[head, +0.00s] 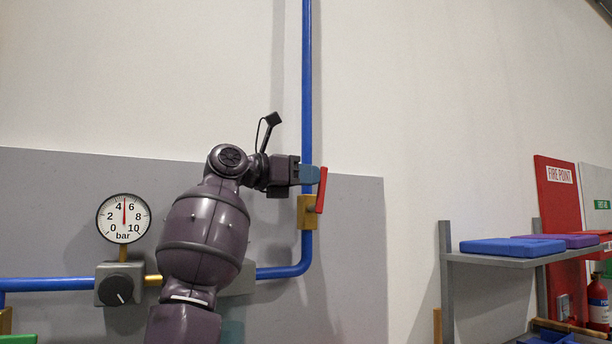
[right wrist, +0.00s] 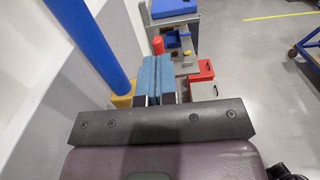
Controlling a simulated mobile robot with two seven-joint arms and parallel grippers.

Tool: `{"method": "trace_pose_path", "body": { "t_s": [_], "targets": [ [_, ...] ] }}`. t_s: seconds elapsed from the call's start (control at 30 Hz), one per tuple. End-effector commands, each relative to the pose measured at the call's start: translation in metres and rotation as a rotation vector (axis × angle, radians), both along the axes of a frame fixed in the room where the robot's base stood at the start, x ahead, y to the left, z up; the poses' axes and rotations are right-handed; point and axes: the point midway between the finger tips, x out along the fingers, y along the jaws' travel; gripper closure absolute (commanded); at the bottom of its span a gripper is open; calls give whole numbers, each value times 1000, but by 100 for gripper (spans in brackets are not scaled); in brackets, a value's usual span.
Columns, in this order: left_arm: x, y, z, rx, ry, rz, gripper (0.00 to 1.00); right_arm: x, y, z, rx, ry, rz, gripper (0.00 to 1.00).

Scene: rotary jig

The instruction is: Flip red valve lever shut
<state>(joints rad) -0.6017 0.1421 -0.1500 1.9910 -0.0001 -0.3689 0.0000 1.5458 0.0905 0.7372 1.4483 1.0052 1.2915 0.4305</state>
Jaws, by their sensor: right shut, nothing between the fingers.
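The red valve lever (head: 321,190) stands nearly upright, tilted slightly right at its top, in front of the brass valve body (head: 307,222) on the vertical blue pipe (head: 307,90). My right gripper (head: 310,175) is shut and empty, its blue-grey fingertips at the left side of the lever's upper part. I cannot tell whether they touch it. In the right wrist view the shut fingers (right wrist: 158,72) point at the red lever end (right wrist: 158,45), just beyond the tips. The brass valve body (right wrist: 122,101) shows beside the blue pipe (right wrist: 88,40). My left gripper is not in view.
A pressure gauge (head: 124,218) and a grey box with a black knob (head: 117,291) sit left of my right arm. A grey shelf (head: 500,260) with blue and purple pads stands at the right. The wall between valve and shelf is clear.

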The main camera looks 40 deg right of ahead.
Motion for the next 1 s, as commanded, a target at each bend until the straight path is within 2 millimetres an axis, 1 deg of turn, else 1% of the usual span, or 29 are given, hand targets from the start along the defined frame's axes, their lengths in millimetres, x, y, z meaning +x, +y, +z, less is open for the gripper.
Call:
{"method": "trace_pose_path", "body": {
  "t_s": [0.33, 0.5, 0.53, 0.8, 1.0],
  "targets": [
    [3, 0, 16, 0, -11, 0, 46, -7, -17, 6, 2, -2, -2, 100],
    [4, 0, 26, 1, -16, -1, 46, -10, -26, 8, 142, -49, 1, 100],
    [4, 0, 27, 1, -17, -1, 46, -10, -28, 6, 135, -44, 0, 100],
    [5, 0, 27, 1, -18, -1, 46, -13, -39, 2, 131, -41, -1, 100],
    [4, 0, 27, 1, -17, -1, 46, -13, -42, 1, 130, -41, -1, 100]
  ]
}}
